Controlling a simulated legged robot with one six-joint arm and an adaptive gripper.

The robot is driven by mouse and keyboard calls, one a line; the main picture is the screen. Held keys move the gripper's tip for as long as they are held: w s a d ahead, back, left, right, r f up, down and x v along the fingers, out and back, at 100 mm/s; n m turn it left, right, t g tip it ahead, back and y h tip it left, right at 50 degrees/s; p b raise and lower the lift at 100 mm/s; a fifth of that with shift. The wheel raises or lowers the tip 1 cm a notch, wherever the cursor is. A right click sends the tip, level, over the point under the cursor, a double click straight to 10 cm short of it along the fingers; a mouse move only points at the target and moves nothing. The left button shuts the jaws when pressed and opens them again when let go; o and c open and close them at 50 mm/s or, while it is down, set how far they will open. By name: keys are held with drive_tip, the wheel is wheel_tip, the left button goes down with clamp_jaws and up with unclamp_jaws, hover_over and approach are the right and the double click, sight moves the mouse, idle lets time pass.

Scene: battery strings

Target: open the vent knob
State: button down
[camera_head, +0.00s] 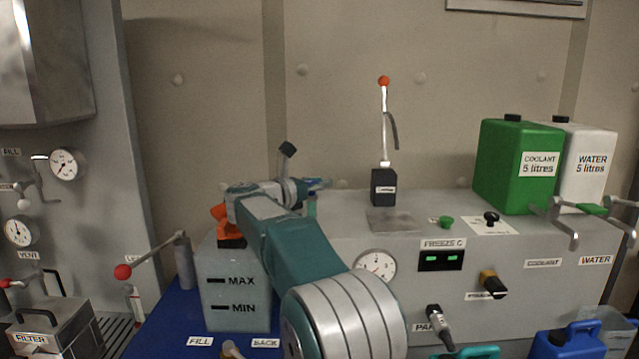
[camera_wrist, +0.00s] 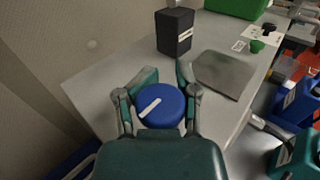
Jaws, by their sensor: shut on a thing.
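A round blue knob (camera_wrist: 160,105) with a white pointer line shows in the wrist view, above the grey console top. My gripper (camera_wrist: 158,98) has one teal finger on each side of it and is shut on it. The white line slants from lower left to upper right. In the head view my gripper (camera_head: 308,190) is at the left end of the console (camera_head: 440,212), where only a little blue shows and the arm hides most of the knob. No label on the knob can be read.
A black box with a red-tipped lever (camera_head: 384,187) and a flat grey plate (camera_head: 394,221) stand right of my gripper. Green coolant (camera_head: 515,165) and white water (camera_head: 590,165) containers are further right. A MAX/MIN tank (camera_head: 235,290) is below my arm.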

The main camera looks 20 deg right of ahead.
drive_tip(key=shift+a+f+m+g, duration=0.2)
drive_tip(key=shift+m+g, duration=0.3)
drive_tip(key=shift+g, duration=0.3)
drive_tip(key=shift+s, duration=0.1)
drive_tip(key=c, duration=0.8)
unclamp_jaws()
drive_tip(key=shift+r, duration=0.1)
drive_tip(key=shift+o, duration=1)
drive_tip(key=shift+a, duration=0.25)
drive_tip(key=shift+s+a+r, duration=0.1)
drive_tip(key=shift+a, duration=0.3)
drive_tip(key=v, duration=0.5)
drive_tip(key=shift+s+a, duration=0.15)
drive_tip(key=shift+a, duration=0.25)
